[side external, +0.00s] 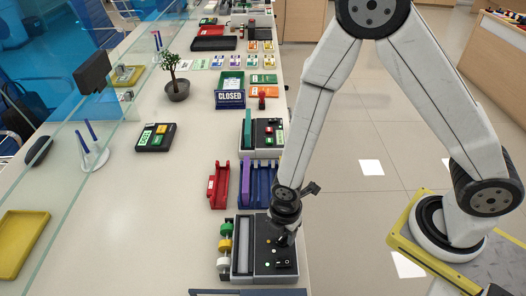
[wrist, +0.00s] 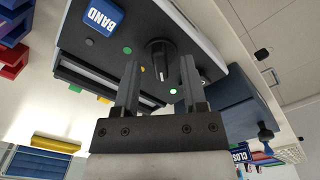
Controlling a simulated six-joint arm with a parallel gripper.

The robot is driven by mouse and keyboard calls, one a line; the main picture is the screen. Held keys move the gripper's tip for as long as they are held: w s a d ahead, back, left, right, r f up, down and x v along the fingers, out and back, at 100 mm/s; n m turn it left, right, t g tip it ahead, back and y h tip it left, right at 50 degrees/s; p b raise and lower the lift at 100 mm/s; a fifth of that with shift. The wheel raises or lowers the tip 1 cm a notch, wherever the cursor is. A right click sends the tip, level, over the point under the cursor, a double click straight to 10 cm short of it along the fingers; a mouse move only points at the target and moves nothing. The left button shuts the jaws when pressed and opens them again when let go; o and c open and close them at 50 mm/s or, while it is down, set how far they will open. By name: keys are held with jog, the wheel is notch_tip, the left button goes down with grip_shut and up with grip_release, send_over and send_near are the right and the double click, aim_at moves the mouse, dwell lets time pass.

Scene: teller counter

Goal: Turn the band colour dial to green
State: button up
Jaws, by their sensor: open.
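The band colour dial (wrist: 160,57) is a black round knob on a dark panel in the wrist view. Its white pointer mark faces down in that picture. A green dot (wrist: 127,50) lies left of the knob and a pale dot (wrist: 173,91) lies below it. A blue BAND label (wrist: 103,17) is at upper left. My gripper (wrist: 159,66) is open, one finger on each side of the knob in the picture; I cannot tell whether they touch it. In the side view my gripper (side external: 287,236) is low over the banding machine's black panel (side external: 276,262) and hides the knob.
Green, yellow and white rolls (side external: 225,245) sit at the machine's left. A red holder (side external: 218,186) and a purple-and-blue rack (side external: 258,184) stand behind it. Another device (side external: 262,135) and a CLOSED sign (side external: 230,99) are farther back. The counter's left part is mostly clear.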

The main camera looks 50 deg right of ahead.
jog(key=shift+f, duration=0.3)
grip_shut()
